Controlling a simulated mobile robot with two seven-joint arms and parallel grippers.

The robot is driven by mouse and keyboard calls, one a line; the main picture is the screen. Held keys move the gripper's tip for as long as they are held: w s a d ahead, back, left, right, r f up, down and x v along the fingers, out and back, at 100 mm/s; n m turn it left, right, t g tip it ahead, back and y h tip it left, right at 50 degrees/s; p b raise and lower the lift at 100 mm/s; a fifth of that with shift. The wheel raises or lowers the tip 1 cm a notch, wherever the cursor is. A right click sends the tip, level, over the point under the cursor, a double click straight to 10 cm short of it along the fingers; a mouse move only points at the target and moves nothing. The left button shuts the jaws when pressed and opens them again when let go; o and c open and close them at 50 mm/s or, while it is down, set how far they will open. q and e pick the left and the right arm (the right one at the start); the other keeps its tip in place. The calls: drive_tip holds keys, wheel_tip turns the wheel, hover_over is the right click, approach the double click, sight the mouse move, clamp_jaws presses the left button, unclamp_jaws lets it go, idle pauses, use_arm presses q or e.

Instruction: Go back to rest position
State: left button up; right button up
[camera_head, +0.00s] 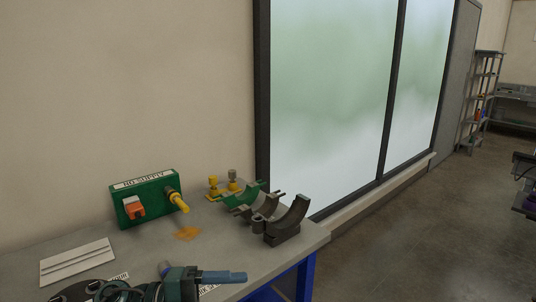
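Neither of my grippers shows in the head view. The view looks down on a grey workbench (125,262) at the lower left, against a beige wall. A dark green tool (181,284) with a blue handle (223,277) lies at the front, cut off by the bottom edge.
A pale ribbed plate (77,261) lies at the bench's left. Small yellow fittings (213,186) stand behind the clamp. The bench has a blue leg (305,279). Open floor (430,230) lies to the right, with a shelf rack (484,100) far back and dark equipment (525,185) at the right edge.

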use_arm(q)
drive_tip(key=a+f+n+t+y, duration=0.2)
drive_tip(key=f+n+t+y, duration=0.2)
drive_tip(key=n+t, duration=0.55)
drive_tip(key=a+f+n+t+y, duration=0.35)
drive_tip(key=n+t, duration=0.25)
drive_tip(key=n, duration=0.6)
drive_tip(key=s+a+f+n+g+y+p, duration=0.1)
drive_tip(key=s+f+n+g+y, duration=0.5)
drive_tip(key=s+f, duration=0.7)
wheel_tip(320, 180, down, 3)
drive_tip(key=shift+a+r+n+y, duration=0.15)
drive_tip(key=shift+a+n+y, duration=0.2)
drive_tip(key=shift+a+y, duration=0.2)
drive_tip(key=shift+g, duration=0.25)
